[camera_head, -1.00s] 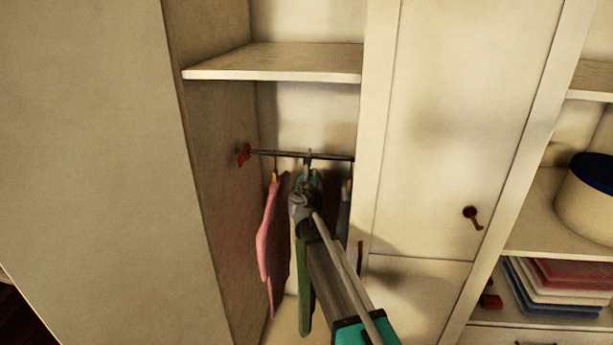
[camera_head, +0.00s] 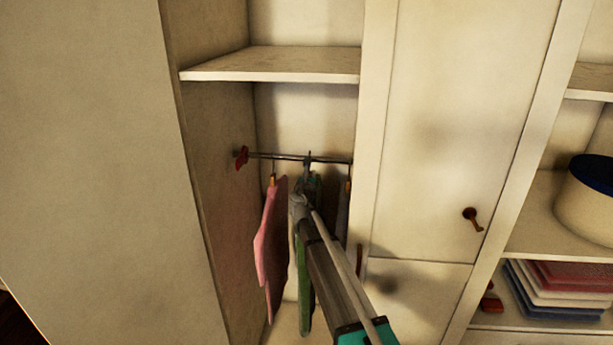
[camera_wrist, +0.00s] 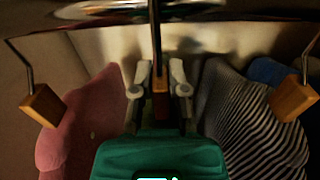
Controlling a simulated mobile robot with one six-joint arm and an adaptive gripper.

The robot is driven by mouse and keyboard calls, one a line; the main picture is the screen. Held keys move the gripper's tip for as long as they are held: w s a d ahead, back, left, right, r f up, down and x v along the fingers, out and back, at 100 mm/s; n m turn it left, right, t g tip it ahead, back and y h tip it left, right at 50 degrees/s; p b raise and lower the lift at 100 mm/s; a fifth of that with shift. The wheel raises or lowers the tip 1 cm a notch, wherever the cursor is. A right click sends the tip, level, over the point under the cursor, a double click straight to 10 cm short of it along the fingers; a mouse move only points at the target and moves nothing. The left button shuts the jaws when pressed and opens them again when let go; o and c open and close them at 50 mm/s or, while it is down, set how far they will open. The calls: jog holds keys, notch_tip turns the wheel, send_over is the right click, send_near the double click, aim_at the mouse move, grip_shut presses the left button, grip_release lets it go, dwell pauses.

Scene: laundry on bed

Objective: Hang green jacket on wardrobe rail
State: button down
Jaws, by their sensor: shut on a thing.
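The green jacket (camera_head: 304,290) hangs upright inside the narrow wardrobe bay, mostly hidden behind my arm. My gripper (camera_head: 300,197) is just below the rail (camera_head: 280,156). It is shut on the jacket's hanger, whose wooden block (camera_wrist: 160,98) shows between the fingers in the wrist view. The hanger's dark hook (camera_head: 308,158) reaches up to the rail and crosses it in the head view. I cannot tell whether the rail bears its weight.
A pink garment (camera_head: 268,240) hangs close on the left, and a striped garment (camera_wrist: 250,115) on the right. A shelf (camera_head: 270,65) lies above the rail. Folded cloths (camera_head: 560,285) and a round box (camera_head: 590,205) are on shelves at the right.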

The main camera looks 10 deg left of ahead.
jog(key=shift+f+b, duration=0.35)
jog(key=shift+f, duration=0.25)
jog(key=c, duration=0.6)
grip_release()
jog(key=shift+o, duration=0.2)
jog(key=shift+s, duration=0.15)
jog(key=s, duration=1.1)
jog(key=shift+s+a, duration=0.15)
jog(key=shift+s, duration=0.25)
